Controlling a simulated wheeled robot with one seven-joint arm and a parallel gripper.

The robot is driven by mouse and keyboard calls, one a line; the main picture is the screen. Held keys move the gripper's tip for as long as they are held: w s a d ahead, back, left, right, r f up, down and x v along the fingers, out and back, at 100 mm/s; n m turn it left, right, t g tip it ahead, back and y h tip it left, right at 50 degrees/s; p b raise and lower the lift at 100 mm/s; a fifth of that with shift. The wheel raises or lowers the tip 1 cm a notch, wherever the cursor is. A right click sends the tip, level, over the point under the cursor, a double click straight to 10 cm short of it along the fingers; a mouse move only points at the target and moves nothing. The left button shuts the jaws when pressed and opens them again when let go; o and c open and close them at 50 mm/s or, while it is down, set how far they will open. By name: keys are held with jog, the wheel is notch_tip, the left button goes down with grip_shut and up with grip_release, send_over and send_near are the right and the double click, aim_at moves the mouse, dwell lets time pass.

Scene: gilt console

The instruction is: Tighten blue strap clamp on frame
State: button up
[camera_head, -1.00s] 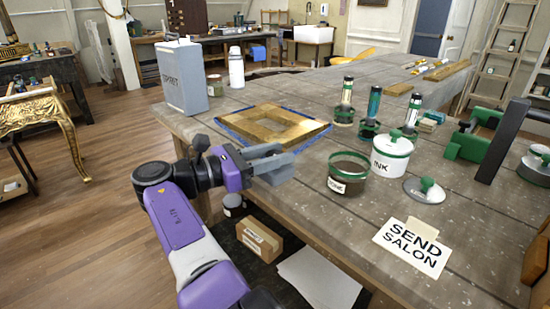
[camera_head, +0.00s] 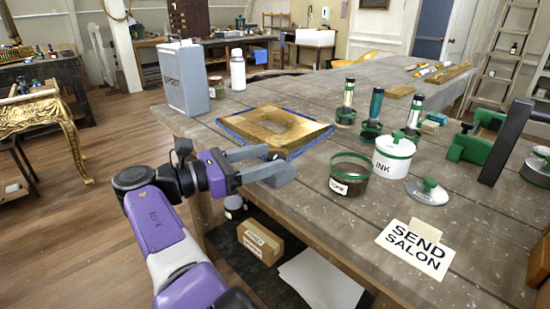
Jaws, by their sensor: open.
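The gold frame (camera_head: 258,119) lies flat on the grey plank workbench (camera_head: 330,211). The blue strap (camera_head: 312,146) runs around its outer edges. My gripper (camera_head: 276,159) is open at the frame's front corner, its two grey fingers apart. A small dark piece (camera_head: 274,156) shows near the fingertips by that corner; I cannot tell whether it is the strap's clamp or whether the fingers touch it. The fingers partly hide the front corner and the strap there.
A grey spirit can (camera_head: 184,82) and a white bottle (camera_head: 237,70) stand behind the frame. A send salon card (camera_head: 414,247) lies in front.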

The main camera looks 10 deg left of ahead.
jog(key=shift+b+v, duration=1.8)
jog(key=shift+v, duration=0.5)
